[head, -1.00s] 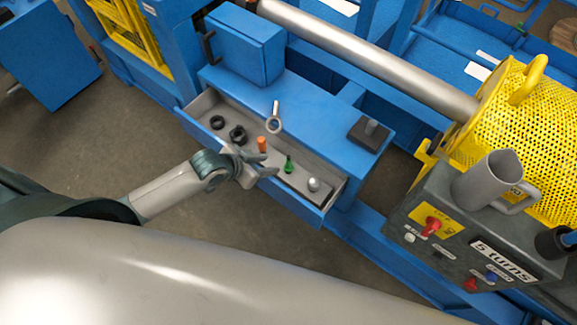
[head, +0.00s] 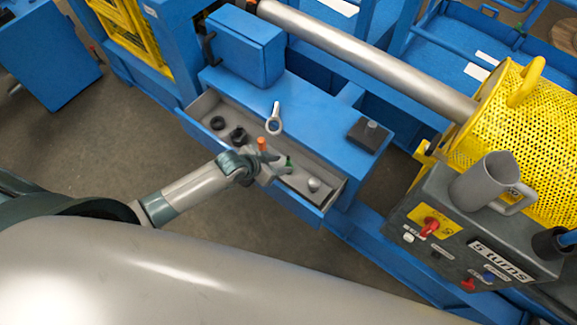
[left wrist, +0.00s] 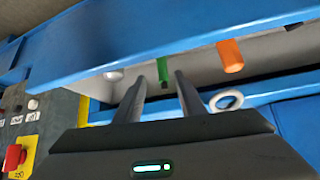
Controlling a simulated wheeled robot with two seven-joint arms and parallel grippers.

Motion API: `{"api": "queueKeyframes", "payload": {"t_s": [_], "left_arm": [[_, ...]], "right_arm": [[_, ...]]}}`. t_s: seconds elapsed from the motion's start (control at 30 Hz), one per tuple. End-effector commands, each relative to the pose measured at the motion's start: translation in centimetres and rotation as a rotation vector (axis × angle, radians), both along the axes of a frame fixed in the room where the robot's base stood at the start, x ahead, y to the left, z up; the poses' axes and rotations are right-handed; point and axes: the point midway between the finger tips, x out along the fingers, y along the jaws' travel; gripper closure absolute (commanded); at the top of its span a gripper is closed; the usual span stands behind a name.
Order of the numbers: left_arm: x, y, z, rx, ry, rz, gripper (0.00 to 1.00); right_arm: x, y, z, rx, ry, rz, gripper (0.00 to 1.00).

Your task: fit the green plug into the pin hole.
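The green plug (head: 289,162) stands in an open drawer. In the left wrist view the green plug (left wrist: 163,71) shows between the two finger tips of my left gripper (left wrist: 160,78), with gaps on both sides. In the head view my left gripper (head: 274,169) is over the drawer, right at the plug, and partly hides it. Its fingers are apart and hold nothing that I can see. I cannot make out the pin hole in these frames. My right gripper is not in view.
The drawer (head: 305,208) also holds an orange plug (head: 262,144), black rings (head: 237,134) and a grey knob (head: 314,184). A control box (head: 455,240) with a grey jug (head: 487,180) is to the right.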

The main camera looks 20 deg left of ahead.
Motion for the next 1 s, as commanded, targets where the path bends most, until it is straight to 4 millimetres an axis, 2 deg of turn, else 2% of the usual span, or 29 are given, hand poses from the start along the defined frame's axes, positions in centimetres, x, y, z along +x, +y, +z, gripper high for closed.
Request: {"api": "queueKeyframes", "payload": {"t_s": [0.2,0.37,1.0], "left_arm": [[1.8,-1.1,-2.2,-0.002,0.001,0.001,0.64],[2.5,-1.5,-3.2,-0.001,0.001,0.002,0.64],[3.3,-1.8,-3.9,-0.001,0.001,0.0,0.64]], "right_arm": [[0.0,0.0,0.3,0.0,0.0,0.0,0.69],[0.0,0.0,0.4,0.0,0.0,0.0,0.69],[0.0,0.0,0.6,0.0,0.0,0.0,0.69]]}}
